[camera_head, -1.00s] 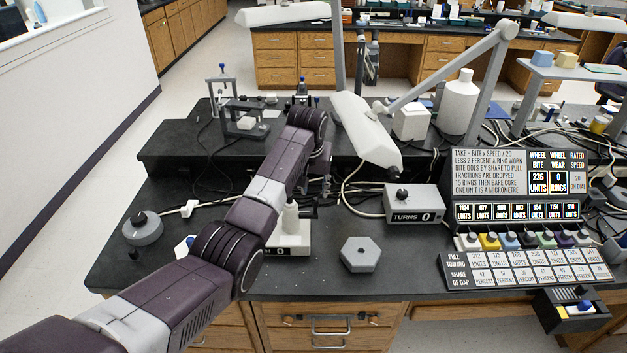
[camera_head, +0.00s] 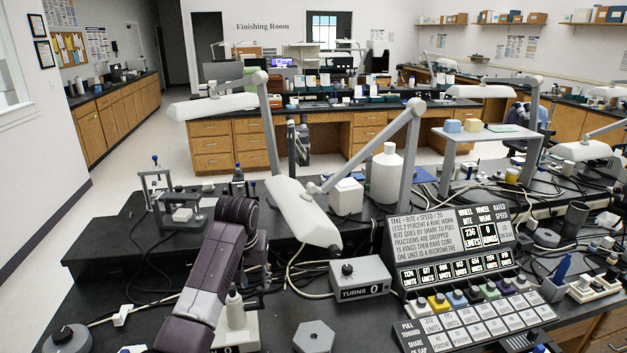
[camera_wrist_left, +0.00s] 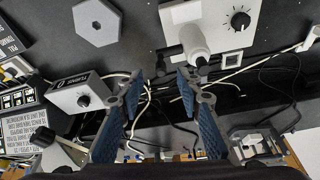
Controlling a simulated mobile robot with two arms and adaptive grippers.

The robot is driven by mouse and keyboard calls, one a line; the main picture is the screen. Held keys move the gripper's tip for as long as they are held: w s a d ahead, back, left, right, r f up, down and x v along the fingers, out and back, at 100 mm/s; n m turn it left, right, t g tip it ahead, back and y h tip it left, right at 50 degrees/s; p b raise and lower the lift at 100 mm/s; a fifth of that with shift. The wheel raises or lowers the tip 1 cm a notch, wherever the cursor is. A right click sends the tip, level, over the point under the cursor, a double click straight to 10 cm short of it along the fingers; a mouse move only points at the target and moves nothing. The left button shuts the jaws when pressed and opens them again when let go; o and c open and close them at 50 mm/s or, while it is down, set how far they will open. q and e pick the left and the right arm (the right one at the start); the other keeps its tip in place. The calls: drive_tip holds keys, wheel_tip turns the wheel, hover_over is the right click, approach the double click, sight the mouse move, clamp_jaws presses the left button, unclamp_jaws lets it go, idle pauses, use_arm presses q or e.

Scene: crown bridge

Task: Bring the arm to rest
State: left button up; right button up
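My left arm reaches over the black bench from the lower left in the head view. Its left gripper (camera_head: 258,262) is mostly hidden behind my own wrist there. In the left wrist view the two blue-padded fingers (camera_wrist_left: 160,82) stand apart with nothing between them. Beyond their tips are cables and dark bench top. A white bottle-shaped piece (camera_wrist_left: 194,42) on a white block (camera_wrist_left: 221,38) with a black dial lies just beyond the right-hand fingertip; it also shows beside my arm in the head view (camera_head: 235,308). My right gripper is in neither view.
A grey hexagonal block (camera_head: 314,337), a TURNS box (camera_head: 360,278) and a number panel (camera_head: 447,240) stand on the bench right of my arm. A white lamp (camera_head: 303,211) overhangs behind. A small clamp stand (camera_head: 181,208) is at the left. Cables cross the bench.

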use_arm(q)
drive_tip(key=s+f+m, duration=0.1)
drive_tip(key=s+f, duration=0.7)
drive_tip(key=s, duration=0.3)
drive_tip(key=s+f, duration=0.9)
drive_tip(key=s, duration=0.2)
drive_tip(key=s+r+m, duration=0.1)
drive_tip(key=s+r, duration=0.1)
drive_tip(key=s, duration=0.9)
drive_tip(key=s+r+m, duration=0.1)
drive_tip(key=s+r, duration=0.1)
drive_tip(key=s, duration=0.9)
wheel_tip(320, 180, down, 29)
drive_tip(key=s+g+b, duration=0.2)
drive_tip(key=s+a+f, duration=0.1)
drive_tip(key=s+f, duration=0.7)
drive_tip(key=f, duration=0.1)
drive_tip(key=s+a+f+b, duration=0.1)
drive_tip(key=s+a+f, duration=0.1)
drive_tip(key=s+f, duration=0.6)
drive_tip(key=shift+s+a+f+g, duration=0.3)
drive_tip(key=shift+s+f+g, duration=0.05)
drive_tip(key=shift+s+g, duration=0.05)
